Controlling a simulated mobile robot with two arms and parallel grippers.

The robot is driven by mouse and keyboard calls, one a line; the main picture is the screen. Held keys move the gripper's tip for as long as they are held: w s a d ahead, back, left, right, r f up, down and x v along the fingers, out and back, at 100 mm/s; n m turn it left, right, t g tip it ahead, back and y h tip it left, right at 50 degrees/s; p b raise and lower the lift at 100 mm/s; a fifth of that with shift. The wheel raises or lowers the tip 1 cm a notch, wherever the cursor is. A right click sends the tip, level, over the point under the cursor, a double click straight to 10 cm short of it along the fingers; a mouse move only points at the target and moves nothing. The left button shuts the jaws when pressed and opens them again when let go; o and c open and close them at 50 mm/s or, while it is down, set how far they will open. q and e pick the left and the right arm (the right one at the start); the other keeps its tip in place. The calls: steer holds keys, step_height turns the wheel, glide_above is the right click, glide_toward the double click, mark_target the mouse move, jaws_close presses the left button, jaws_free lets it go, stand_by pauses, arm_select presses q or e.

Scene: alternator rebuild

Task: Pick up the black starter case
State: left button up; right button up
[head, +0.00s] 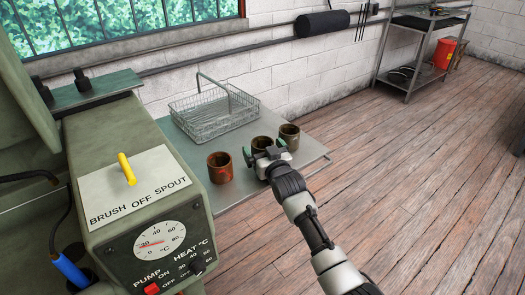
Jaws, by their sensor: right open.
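Three short hollow cylindrical cases stand upright in a row on a grey metal table (195,146). The left one (220,169) is rusty red. The middle one (262,142) is dark brown and mostly hidden behind my right gripper. The right one (289,135) is dark olive-brown. I cannot tell for sure by colour which is the black starter case. My right gripper (265,150) is open, its greenish fingertips spread in front of the middle case, one to each side in the picture. I cannot tell whether it touches. My left gripper is out of view.
A wire basket (213,112) with a raised handle sits at the back of the table. A green washer machine (130,185) with a dial and yellow handle stands close on the left. A metal shelf (415,50) and red bucket (444,53) stand far right. The wooden floor between is clear.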

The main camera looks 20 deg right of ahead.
steer(key=c, duration=1.3)
steer(key=shift+r, duration=0.1)
steer(key=shift+c, duration=0.8)
steer(key=shift+w+r, duration=0.1)
steer(key=shift+r, duration=0.45)
steer(key=shift+s+r, duration=0.2)
steer(key=s+r+m+h+p, duration=0.1)
steer(key=s+p, duration=0.1)
steer(key=s, duration=2.8)
steer(key=shift+s+a+r+h+p, duration=0.2)
steer(key=shift+s+a+h+p, duration=0.15)
steer(key=shift+a, duration=0.1)
